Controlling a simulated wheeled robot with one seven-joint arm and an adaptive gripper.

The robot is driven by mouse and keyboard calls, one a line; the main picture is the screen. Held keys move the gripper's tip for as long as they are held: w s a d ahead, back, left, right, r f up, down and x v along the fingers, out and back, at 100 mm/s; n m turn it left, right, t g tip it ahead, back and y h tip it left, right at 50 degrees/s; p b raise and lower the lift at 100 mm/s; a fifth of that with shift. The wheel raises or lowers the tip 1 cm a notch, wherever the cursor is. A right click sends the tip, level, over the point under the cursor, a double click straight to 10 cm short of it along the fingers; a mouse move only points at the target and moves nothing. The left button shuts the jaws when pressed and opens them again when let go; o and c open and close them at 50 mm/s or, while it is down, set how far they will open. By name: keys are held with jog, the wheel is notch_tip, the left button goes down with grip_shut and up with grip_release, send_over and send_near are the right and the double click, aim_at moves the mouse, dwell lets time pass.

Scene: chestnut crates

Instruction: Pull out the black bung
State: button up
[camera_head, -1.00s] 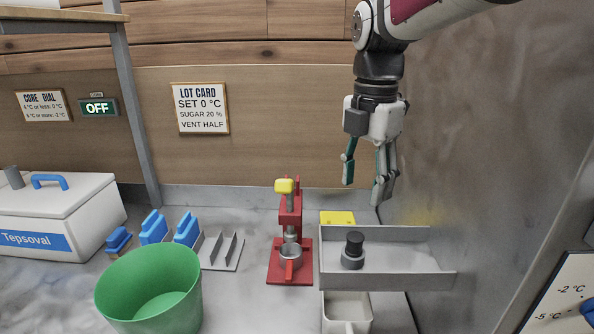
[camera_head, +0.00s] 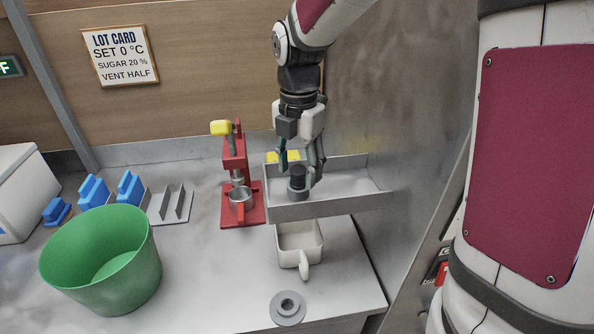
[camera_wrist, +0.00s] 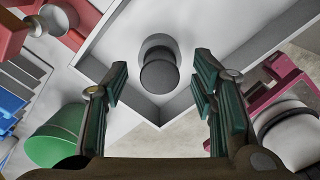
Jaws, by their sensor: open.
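The black bung (camera_head: 298,177) stands upright in a grey collar (camera_head: 297,194) in the near left corner of the grey metal tray (camera_head: 330,207). In the wrist view the bung (camera_wrist: 159,74) shows beyond and between my fingertips. My gripper (camera_head: 299,162) is over the tray, pointing down, with its fingers apart on either side of the bung's top in the head view. In the wrist view my gripper (camera_wrist: 160,84) is open and holds nothing. I cannot tell whether either finger touches the bung.
A white jug (camera_head: 312,250) stands below the tray. A red press (camera_head: 236,165) with a yellow knob is left of it. A green bucket (camera_head: 115,285) and blue blocks (camera_head: 94,191) stand further left. A grey ring (camera_head: 288,307) lies in front. A metal wall (camera_head: 400,110) bounds the right.

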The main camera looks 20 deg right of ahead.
jog(key=shift+f, duration=0.75)
jog(key=shift+c, duration=0.2)
grip_shut()
jog(key=shift+r+p, duration=0.55)
jog(key=shift+r, duration=0.05)
jog(key=c, duration=0.6)
grip_release()
grip_shut()
